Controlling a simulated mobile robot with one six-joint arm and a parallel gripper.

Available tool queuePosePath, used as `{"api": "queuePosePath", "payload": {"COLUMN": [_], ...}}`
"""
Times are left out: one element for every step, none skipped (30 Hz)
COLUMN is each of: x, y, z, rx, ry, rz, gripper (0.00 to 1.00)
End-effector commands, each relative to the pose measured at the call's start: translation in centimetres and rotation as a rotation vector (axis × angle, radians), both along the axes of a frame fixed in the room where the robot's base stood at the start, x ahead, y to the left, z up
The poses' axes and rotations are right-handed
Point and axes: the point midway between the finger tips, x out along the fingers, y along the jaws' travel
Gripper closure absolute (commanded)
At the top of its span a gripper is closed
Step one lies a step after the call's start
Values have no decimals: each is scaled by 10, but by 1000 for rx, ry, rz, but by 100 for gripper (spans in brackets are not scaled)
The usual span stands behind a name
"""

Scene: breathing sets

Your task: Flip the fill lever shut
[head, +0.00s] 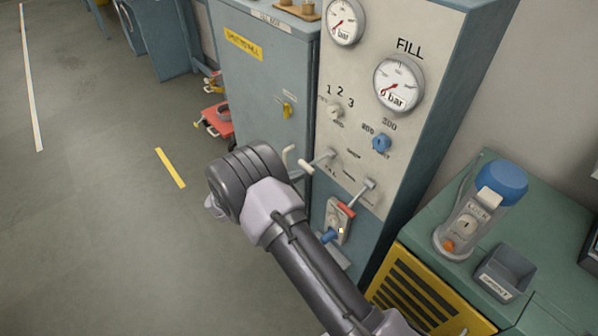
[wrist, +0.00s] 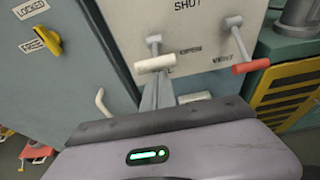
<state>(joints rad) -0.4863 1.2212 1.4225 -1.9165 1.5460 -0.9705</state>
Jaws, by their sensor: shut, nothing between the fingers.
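The fill lever (head: 306,166) has a metal rod and a white cross grip, low on the pale front panel of the fill cabinet. In the wrist view its white grip (wrist: 155,63) stands just ahead of my gripper (wrist: 160,82). The word SHUT is above it and OPEN is to its right. The rod sticks out from the panel and the grip sits low, near the OPEN level. My gripper's fingers are together and empty, just below the grip; I cannot tell whether they touch it. In the head view my arm hides the fingers.
The red-handled vent lever (wrist: 250,66) is close on the right. The cabinet door's white handle (wrist: 102,102) is at the left, with a yellow latch (wrist: 47,36) above. A green bench (head: 530,225) with a blue-capped bottle (head: 500,180) stands right. The floor at left is open.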

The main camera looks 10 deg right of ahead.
Motion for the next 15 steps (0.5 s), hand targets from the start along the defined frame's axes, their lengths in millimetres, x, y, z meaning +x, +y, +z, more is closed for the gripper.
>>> {"api": "queuePosePath", "payload": {"x": [0,0,0,1,1,1,1,1,2,2,2,3,3,3,4], "y": [-1,-1,-1,-2,-2,-2,-3,-4,-4,-5,-5,-6,-7,-7,-8], "z": [17,20,25,28,31,35,38,40,44,46,48,50,52,54,55], "rx": [34,58,89,112,133,162,183,203,228,245,263,284,300,313,316], "ry": [17,31,49,62,75,91,103,115,129,139,149,162,171,180,183], "rz": [-3,-3,-3,-3,-2,-1,-2,-3,-2,-2,-2,-2,-2,-3,-1], "gripper": [100,100,100,100,100,100,100,100,100,100,100,100,100,100,100]}}
